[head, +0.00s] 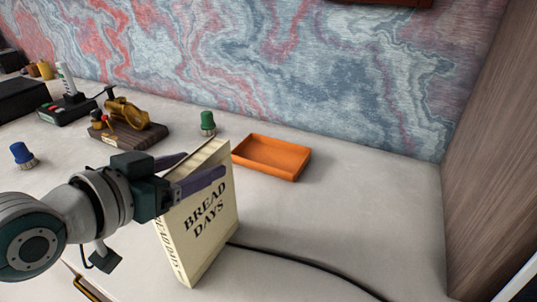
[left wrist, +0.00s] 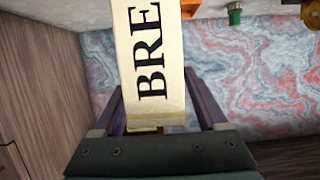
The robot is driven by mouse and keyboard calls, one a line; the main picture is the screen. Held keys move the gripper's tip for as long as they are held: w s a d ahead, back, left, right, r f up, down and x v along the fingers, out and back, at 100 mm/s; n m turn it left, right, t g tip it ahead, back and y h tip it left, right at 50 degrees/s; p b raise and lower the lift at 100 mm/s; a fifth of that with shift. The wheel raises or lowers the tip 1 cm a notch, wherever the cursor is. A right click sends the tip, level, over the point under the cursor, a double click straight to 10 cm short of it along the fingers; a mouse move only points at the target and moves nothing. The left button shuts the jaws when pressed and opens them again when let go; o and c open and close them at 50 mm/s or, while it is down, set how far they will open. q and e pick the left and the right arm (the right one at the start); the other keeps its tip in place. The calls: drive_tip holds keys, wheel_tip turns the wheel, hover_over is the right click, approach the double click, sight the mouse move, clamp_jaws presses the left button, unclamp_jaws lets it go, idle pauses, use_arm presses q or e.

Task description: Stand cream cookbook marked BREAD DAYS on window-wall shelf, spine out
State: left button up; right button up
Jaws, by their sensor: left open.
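The cream cookbook marked BREAD DAYS (head: 207,233) stands upright on the pale desk, its lettered cover toward the front right and its spine toward the lower left. My left gripper (head: 205,165) is open, with one purple finger across the front cover near the top and the other behind the book. In the left wrist view, the book (left wrist: 150,60) with the letters BRE lies between the two spread fingers (left wrist: 160,108), with gaps at both sides. My right gripper is out of view. I cannot make out the shelf.
An orange tray (head: 272,157) and a green-topped object (head: 207,123) stand behind the book. A wooden stand with a brass piece (head: 128,130) and a blue-topped object (head: 23,155) are at left. A black cable (head: 300,262) crosses the desk. The right side is clear up to a wooden panel (head: 495,150).

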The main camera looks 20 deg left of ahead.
use_arm(q)
clamp_jaws()
idle(0.6)
idle(0.8)
drive_tip(key=shift+r, duration=0.15)
